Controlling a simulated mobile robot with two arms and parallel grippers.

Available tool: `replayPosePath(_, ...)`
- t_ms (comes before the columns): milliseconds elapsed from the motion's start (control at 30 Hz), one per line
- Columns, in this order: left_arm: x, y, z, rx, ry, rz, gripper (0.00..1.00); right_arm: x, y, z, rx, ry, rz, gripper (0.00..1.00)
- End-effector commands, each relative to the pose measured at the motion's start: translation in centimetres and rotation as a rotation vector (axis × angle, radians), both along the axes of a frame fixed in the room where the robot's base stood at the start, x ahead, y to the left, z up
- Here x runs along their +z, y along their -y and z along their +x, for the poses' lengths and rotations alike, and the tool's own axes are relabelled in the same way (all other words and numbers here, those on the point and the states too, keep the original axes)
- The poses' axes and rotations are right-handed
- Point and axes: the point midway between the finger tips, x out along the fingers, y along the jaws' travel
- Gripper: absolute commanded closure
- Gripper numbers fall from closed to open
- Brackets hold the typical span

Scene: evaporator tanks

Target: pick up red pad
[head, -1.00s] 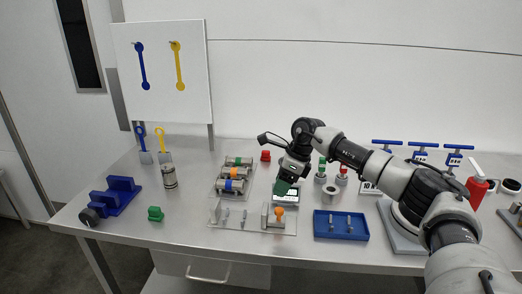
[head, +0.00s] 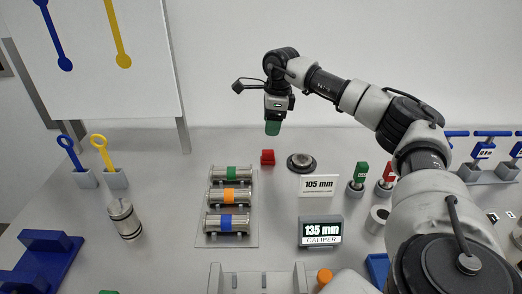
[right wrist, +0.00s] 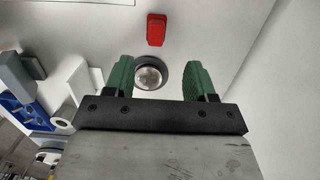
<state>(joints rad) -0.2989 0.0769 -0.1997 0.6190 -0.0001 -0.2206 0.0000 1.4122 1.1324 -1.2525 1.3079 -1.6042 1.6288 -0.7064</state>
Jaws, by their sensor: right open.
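The red pad (head: 267,157) is a small red block standing on the steel table, behind the cylinder rack. It also shows in the right wrist view (right wrist: 156,29), above and beyond the gap between my fingers. My right gripper (head: 272,128) points down above and behind the red pad in the head view, apart from it. In the right wrist view its two green fingers (right wrist: 158,78) are wide apart with nothing held between them. My left gripper is not in view.
A round metal disc (head: 301,162) sits right of the pad. A rack of banded cylinders (head: 231,197) stands in front, with a 105 mm sign (head: 319,185) and a caliper display (head: 320,231) to the right.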

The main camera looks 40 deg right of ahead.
Motion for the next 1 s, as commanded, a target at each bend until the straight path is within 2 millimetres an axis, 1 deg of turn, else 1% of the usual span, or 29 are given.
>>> replayPosePath(33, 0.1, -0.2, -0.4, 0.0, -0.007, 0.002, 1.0, -0.9, -0.1, 0.0, 0.0, -0.006, -0.001, 0.45)
replayPosePath(200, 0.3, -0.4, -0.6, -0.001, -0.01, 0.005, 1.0, -3.5, -0.3, 0.2, 0.0, -0.005, 0.0, 0.45)
replayPosePath(467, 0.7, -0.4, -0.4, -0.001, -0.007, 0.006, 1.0, -5.6, -0.6, 0.3, 0.0, -0.004, 0.001, 0.45)
replayPosePath(600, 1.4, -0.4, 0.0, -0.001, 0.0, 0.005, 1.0, -7.8, -0.8, 0.3, 0.001, -0.006, 0.001, 0.45)
replayPosePath(700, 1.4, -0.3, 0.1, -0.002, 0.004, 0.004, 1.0, -9.1, -0.9, 0.4, -0.001, -0.004, 0.002, 0.45)
replayPosePath(800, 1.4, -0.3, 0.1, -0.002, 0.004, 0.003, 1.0, -9.8, -0.9, 0.4, -0.002, -0.002, 0.002, 0.45)
replayPosePath(1000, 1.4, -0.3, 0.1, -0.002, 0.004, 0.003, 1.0, -9.9, -0.9, 0.5, -0.001, -0.001, 0.002, 0.45)
